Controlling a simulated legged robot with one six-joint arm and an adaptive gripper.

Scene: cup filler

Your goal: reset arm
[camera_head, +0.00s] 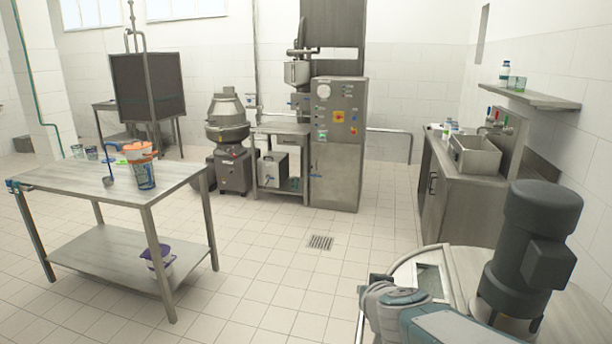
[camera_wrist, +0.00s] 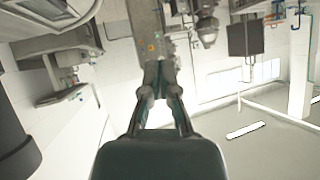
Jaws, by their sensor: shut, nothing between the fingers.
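My gripper (camera_wrist: 160,72) shows in the middle of the wrist view, with its two fingers drawn together at the tips and nothing between them. It points out into the open room, which appears upside down there. Part of my grey arm shows at the bottom right of the head view, next to a round metal vessel (camera_head: 462,268) with a dark motor (camera_head: 530,245) on it. The gripper's fingers cannot be made out in the head view.
A metal table (camera_head: 60,178) at the left bears an orange-topped container (camera_head: 140,172) and a ladle (camera_head: 109,170). A control cabinet (camera_head: 338,150) and a mixer (camera_head: 228,120) stand at the back. A sink counter (camera_head: 480,190) runs along the right wall. The middle floor is clear.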

